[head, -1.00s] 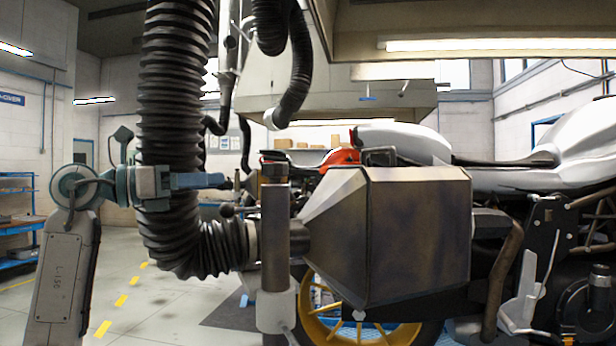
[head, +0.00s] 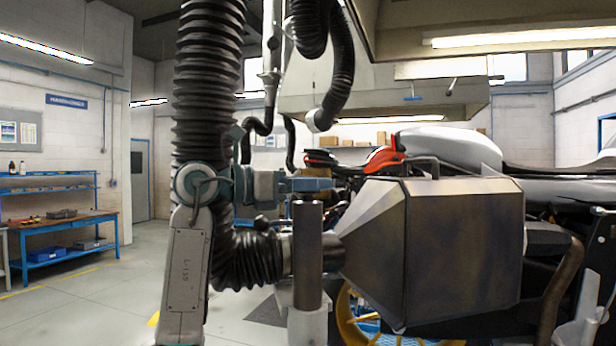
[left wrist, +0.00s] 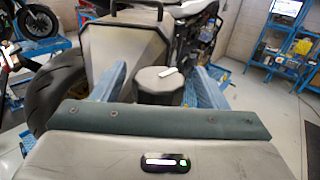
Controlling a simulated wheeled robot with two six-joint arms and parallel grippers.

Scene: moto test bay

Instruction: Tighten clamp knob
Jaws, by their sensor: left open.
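In the left wrist view the knob (left wrist: 160,84) is a dark, ribbed round piece with a white mark on top. It lies between the two blue fingers of my open left gripper (left wrist: 158,88), with a visible gap at the right finger. My right gripper is not in view.
A thick black ribbed hose (head: 210,90) hangs behind my left arm and bends toward the box. A motorcycle (head: 450,145) stands behind the box. A blue workbench (head: 65,235) is at far left. Floor between bench and my arm is clear.

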